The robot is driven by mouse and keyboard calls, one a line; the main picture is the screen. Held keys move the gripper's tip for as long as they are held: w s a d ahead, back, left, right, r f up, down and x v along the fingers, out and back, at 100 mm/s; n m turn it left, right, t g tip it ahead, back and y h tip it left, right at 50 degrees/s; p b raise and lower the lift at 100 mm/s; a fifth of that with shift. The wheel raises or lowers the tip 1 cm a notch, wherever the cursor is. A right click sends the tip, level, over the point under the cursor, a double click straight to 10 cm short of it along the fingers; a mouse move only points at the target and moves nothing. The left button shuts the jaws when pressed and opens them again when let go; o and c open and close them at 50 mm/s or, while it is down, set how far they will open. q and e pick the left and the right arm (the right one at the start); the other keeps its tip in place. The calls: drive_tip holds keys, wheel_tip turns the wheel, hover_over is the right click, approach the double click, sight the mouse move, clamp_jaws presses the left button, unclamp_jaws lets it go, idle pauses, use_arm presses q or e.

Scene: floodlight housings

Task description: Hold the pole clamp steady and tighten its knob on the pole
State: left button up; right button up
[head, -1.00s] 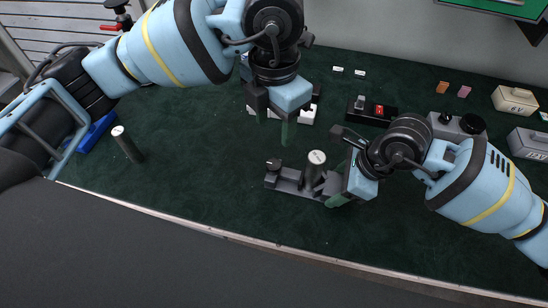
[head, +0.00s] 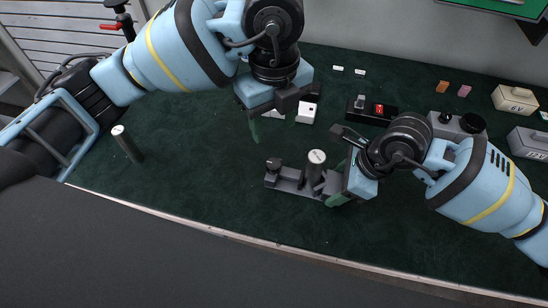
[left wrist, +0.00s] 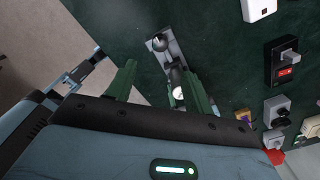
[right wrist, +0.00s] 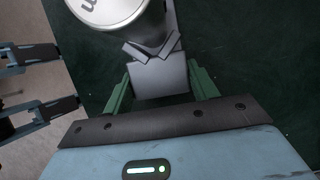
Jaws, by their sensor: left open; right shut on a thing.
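The grey pole clamp (head: 287,183) lies on the dark green mat in the middle of the head view. Its dark knob (head: 273,165) stands at its left end. The pole (head: 314,170), dark with a white top, stands upright at the clamp. My right gripper (head: 338,196) is shut on the clamp's right end; the right wrist view shows the grey clamp body (right wrist: 160,78) between its green fingers. My left gripper (head: 263,124) is open and empty, above the mat and behind the knob. The left wrist view shows the knob (left wrist: 159,43) beyond its spread fingers.
Another dark post (head: 127,143) stands at the left. A black box with a red switch (head: 371,110) and a white block (head: 306,112) are behind. Labelled boxes (head: 515,99) stand at the right.

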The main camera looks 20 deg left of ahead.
sight(274, 163)
use_arm(q)
wheel_tip(274, 163, down, 12)
idle(0.9)
drive_tip(key=c, duration=1)
